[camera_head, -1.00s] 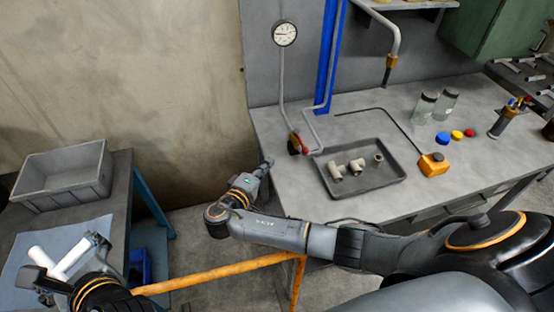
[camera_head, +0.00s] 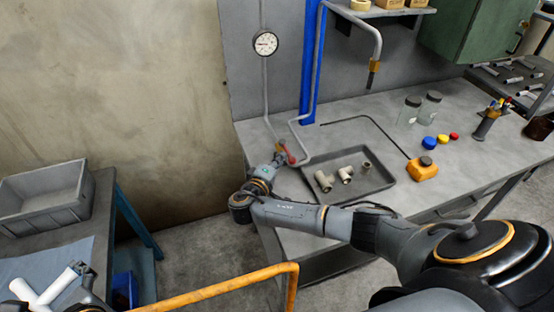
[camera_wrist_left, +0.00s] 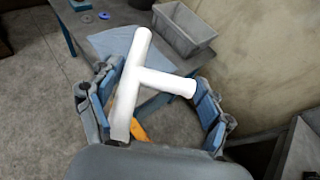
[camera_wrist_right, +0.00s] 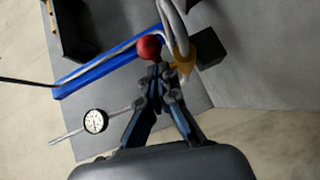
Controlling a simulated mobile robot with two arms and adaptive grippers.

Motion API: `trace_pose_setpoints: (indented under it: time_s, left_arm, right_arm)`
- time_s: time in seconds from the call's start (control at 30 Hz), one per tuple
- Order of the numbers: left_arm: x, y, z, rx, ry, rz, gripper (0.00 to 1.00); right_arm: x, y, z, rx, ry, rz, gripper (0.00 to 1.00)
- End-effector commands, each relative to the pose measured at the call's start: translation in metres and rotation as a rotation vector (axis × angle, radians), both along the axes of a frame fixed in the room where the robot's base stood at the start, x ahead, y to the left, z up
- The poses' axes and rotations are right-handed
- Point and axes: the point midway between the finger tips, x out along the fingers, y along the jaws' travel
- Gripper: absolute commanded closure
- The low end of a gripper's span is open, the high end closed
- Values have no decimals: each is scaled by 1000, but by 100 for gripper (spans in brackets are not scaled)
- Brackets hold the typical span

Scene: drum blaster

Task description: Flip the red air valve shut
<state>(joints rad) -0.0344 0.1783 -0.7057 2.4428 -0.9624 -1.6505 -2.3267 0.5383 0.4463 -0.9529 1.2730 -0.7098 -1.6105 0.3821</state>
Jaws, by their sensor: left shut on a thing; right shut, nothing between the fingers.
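The red air valve (camera_head: 289,154) sits on the thin grey pipe at the workbench's left end. In the right wrist view its handle shows as a red ball knob (camera_wrist_right: 149,47), beside a yellow fitting (camera_wrist_right: 185,60). My right gripper (camera_head: 279,159) is shut and empty. Its fingertips (camera_wrist_right: 161,70) are right at the knob; I cannot tell whether they touch it. The handle's exact angle is unclear. My left gripper (camera_wrist_left: 157,100) is shut on a white T-shaped pipe (camera_wrist_left: 130,85), which also shows at the lower left of the head view (camera_head: 48,290).
A round gauge (camera_head: 265,43) is on the pipe above the valve. A dark tray (camera_head: 375,183) with pipe fittings lies right of the valve, with an orange tool (camera_head: 422,170) beyond. An orange rail (camera_head: 225,289) crosses in front. A grey bin (camera_head: 45,194) stands on the left table.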

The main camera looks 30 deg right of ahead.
Motion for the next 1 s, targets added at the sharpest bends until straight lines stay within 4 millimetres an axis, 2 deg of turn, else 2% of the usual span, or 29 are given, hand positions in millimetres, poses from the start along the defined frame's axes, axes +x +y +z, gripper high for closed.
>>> trace_pose_setpoints:
  time_s: [0.73,1.0]
  left_arm:
    - [0,0,4,0,-1,0,56]
    - [0,0,6,0,-1,0,56]
  right_arm:
    - [-3,-10,0,-2,1,87,100]
    - [-4,-23,0,-4,2,181,100]
